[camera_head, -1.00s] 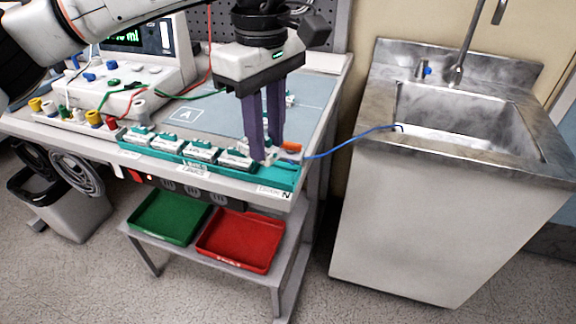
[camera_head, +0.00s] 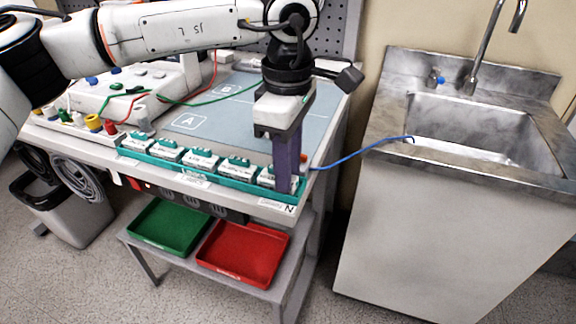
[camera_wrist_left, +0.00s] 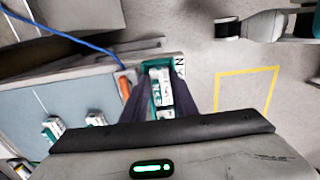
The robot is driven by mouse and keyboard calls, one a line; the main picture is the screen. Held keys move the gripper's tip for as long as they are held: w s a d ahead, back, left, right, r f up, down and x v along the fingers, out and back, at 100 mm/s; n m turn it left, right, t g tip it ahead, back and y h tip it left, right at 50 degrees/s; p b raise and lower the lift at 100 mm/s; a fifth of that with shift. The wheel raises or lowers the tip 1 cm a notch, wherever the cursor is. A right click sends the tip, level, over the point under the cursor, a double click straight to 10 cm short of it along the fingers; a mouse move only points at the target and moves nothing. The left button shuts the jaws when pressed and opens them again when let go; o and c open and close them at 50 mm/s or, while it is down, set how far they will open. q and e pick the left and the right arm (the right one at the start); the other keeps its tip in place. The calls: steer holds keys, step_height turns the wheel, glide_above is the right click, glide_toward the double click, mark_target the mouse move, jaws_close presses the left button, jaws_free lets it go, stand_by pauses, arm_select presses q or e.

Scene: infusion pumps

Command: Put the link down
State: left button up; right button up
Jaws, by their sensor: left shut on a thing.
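My left gripper (camera_head: 287,188) reaches down to the right end of the teal rack (camera_head: 215,183) at the table's front edge. Its purple fingers show nearly edge-on in the head view. In the left wrist view, the fingers (camera_wrist_left: 160,102) are shut on a white and teal link (camera_wrist_left: 161,86), which lies over the teal end of the rack. In the head view the fingers mostly hide this link. Whether it touches the rack floor cannot be told. Several similar links (camera_head: 200,160) stand in a row in the rack to the left. My right gripper does not show clearly.
A blue cable (camera_head: 355,156) runs from near the rack's right end to the sink (camera_head: 470,125). The blue mat (camera_head: 225,115) lies behind the rack. A green tray (camera_head: 168,226) and a red tray (camera_head: 242,252) sit on the lower shelf.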

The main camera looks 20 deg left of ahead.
arm_select(q)
steer(key=shift+f, duration=0.2)
steer(key=o, duration=1.1)
steer(key=shift+c, duration=0.2)
steer(key=shift+r, duration=0.1)
step_height(320, 180, up, 12)
steer(key=shift+r+p, duration=0.15)
steer(key=shift+p, duration=0.25)
